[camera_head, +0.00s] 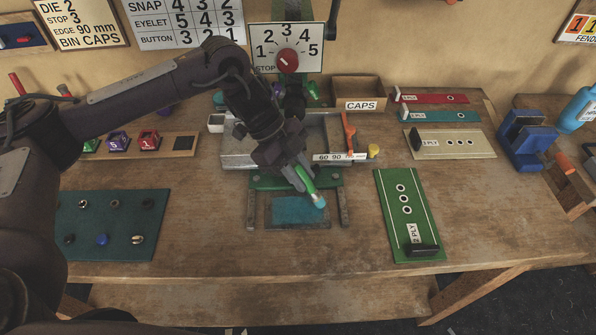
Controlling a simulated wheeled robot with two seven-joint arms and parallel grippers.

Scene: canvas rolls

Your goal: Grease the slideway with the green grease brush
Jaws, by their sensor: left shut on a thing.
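The green grease brush (307,182) is held in my left gripper (298,170), which is shut on it. The brush slants down to the right, with its pale-tipped lower end in front of the green press base (268,184). Two narrow dark rails run toward the front edge on either side of a blue pad (290,212); they look like the slideway (251,210). The brush tip is over the right part of the pad, between the rails; I cannot tell whether it touches. My left arm hides part of the press. My right gripper is not in view.
A green 2 PLY board (391,190) lies right of the rails. A teal mat (75,225) with small fittings lies left. A CAPS box (358,93), a dial panel (265,38) and a blue tool (527,140) stand farther back. Bare wood lies left of the rails.

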